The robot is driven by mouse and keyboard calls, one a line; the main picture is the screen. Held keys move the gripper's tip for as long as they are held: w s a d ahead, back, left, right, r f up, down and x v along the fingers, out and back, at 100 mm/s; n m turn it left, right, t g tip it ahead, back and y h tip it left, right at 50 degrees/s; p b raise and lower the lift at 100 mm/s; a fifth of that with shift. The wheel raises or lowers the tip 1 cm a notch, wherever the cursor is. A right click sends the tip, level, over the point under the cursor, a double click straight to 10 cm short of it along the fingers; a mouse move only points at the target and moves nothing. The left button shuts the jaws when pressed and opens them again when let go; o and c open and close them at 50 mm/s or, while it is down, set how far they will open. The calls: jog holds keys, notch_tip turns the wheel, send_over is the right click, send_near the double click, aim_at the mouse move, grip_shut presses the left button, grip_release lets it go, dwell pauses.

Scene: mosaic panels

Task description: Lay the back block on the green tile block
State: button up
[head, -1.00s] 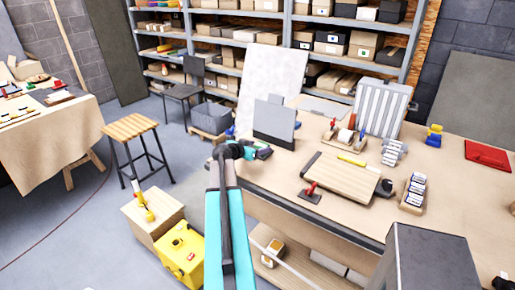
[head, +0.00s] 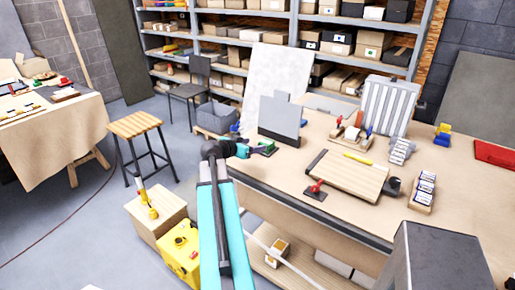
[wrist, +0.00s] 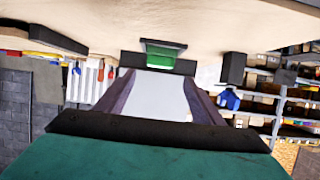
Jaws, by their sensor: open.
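The green tile block (head: 265,147) lies near the left end of the workbench, just beyond my gripper (head: 246,150). In the wrist view, which is upside down, the green block with its dark edging (wrist: 163,55) sits ahead, roughly centred between my two dark fingers (wrist: 160,77). The fingers are apart, with nothing visible between them. A dark block (wrist: 232,68) stands on the bench to the right in the wrist view. I cannot tell for certain whether it is the back block. My gripper hides part of that bench end in the head view.
A grey upright panel (head: 280,118) with a dark base stands close behind the green block. A blue object (wrist: 228,98) shows beyond the bench end. A stool (head: 138,127) stands left.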

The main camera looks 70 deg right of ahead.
jog(key=shift+b+v, duration=0.65)
jog(key=shift+v, duration=1.6)
